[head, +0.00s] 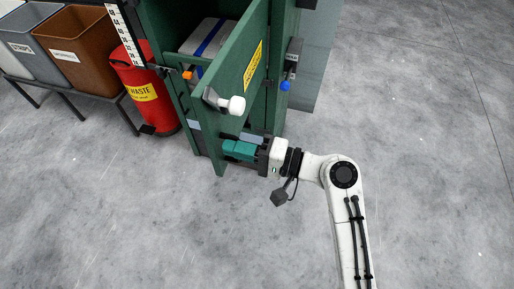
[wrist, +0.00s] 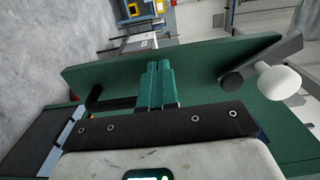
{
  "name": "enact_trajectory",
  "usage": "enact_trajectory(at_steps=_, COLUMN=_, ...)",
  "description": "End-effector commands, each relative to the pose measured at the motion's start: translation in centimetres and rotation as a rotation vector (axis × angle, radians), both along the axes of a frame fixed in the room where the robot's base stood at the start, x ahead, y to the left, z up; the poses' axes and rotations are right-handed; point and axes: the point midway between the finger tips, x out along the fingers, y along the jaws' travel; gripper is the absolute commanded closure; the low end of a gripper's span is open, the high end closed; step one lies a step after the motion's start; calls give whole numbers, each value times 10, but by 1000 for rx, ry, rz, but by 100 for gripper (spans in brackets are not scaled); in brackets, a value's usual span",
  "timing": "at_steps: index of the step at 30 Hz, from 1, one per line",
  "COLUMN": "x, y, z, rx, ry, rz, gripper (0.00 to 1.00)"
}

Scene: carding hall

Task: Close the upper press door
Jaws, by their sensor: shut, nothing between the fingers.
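The green upper press door (head: 232,72) stands open, swung out from the green cabinet, with a yellow label and a white-knobbed handle (head: 234,104) on its visible face. Inside the open compartment lies a pale case (head: 207,36) with a blue stripe. My gripper (head: 228,150) is shut and empty, its teal fingers against or just in front of the lower part of the door; I cannot tell if they touch. In the wrist view the fingers (wrist: 157,66) lie across the green door panel (wrist: 215,58), with the white knob (wrist: 279,82) to their right.
A red waste bin (head: 145,92) stands left of the cabinet. Brown (head: 84,46) and grey bins sit on a dark stand further left. A blue knob (head: 285,86) is on the cabinet's right side. The grey floor is clear in front and to the right.

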Motion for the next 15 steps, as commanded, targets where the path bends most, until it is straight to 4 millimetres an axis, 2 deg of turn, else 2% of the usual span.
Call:
enact_trajectory(at_steps=6, x=5, y=12, z=0, rx=0, ry=-1, rz=-1, gripper=100)
enact_trajectory(at_steps=15, x=5, y=13, z=0, rx=0, ry=-1, rz=0, gripper=100)
